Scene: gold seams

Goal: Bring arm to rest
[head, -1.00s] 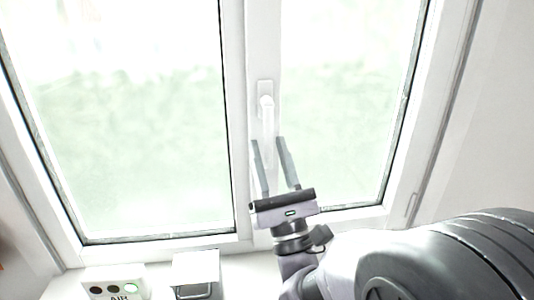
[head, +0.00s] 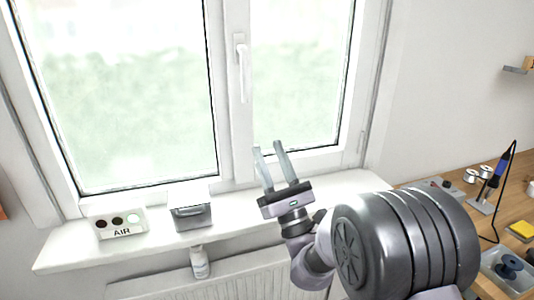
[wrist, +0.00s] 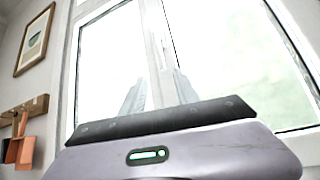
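My gripper (head: 268,150) is in front of the window, over the sill, with its two fingers pointing up. The fingers are apart with nothing between them. In the wrist view the two fingers (wrist: 153,88) stand up against the bright window, and I see nothing held. In the head view the arm reaches up from the lower right.
A closed window with a white handle (head: 243,70) is behind the gripper. A wooden bench (head: 440,196) with soldering gear (head: 495,180) is right.

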